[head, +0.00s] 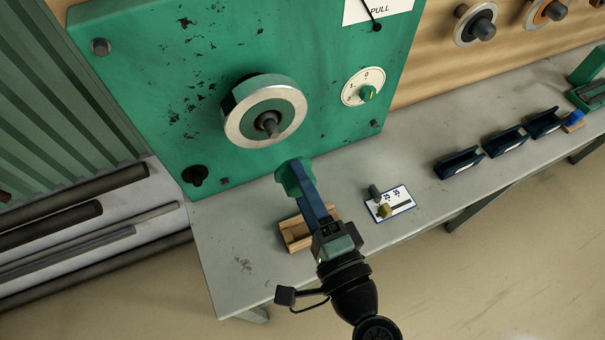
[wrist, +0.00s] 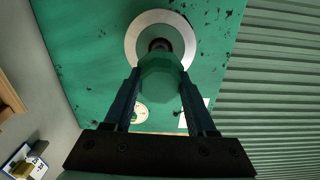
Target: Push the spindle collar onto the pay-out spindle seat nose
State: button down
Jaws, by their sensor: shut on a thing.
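The spindle collar is a green faceted piece (head: 290,178) held between the blue fingers of my gripper (head: 304,184). In the wrist view the collar (wrist: 160,80) sits between both fingertips. The pay-out spindle seat is a silver ring with a green face (head: 246,125) on the green panel, with a dark nose (head: 269,124) at its centre. In the head view the collar is below and right of the nose, apart from it. In the wrist view the ring (wrist: 135,38) and dark nose (wrist: 158,45) show just beyond the collar, which hides their lower part.
A wooden tray (head: 296,243) lies on the grey bench (head: 262,282) below my gripper. A white card (head: 402,200) with small pegs lies to the right. Blue holders (head: 459,163) stand farther right. The panel (head: 165,95) carries a dial (head: 363,86) and a dark knob (head: 194,175).

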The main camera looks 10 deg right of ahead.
aim_at(275, 136)
jog(key=shift+a, duration=0.1)
dwell(0.3)
jog(key=shift+x, duration=2.55)
jog(key=shift+w, duration=0.15)
jog(key=shift+x, duration=2.15)
jog(key=shift+c, duration=0.6)
grip_release()
jog(key=shift+o, duration=0.2)
jog(key=shift+s+f, duration=0.1)
jog(key=shift+s, duration=0.1)
jog(key=shift+v, duration=1.4)
jog(key=shift+s+b, duration=0.1)
jog(key=shift+b, duration=0.2)
